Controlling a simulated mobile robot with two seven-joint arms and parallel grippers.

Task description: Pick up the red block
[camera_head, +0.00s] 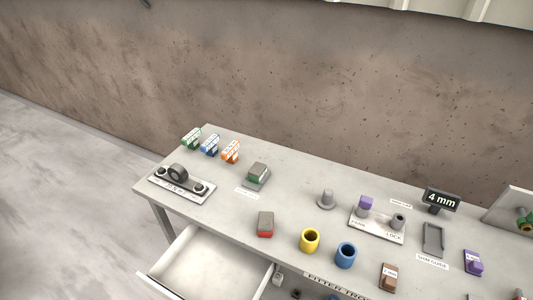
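A small block with a grey top and a red lower part (265,232) sits on the light grey table, near its front edge and left of a yellow cup. It is the only block with clear red on it. Nothing covers it. A similar block with a green part (257,175) sits farther back on the table. Neither of my grippers shows in the head view.
An open drawer (207,264) juts out at the table's front left. Yellow (310,240) and blue (346,255) cups stand right of the block. A plate with posts (377,226) and a "4 mm" sign (441,199) are farther right. A stone wall stands behind.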

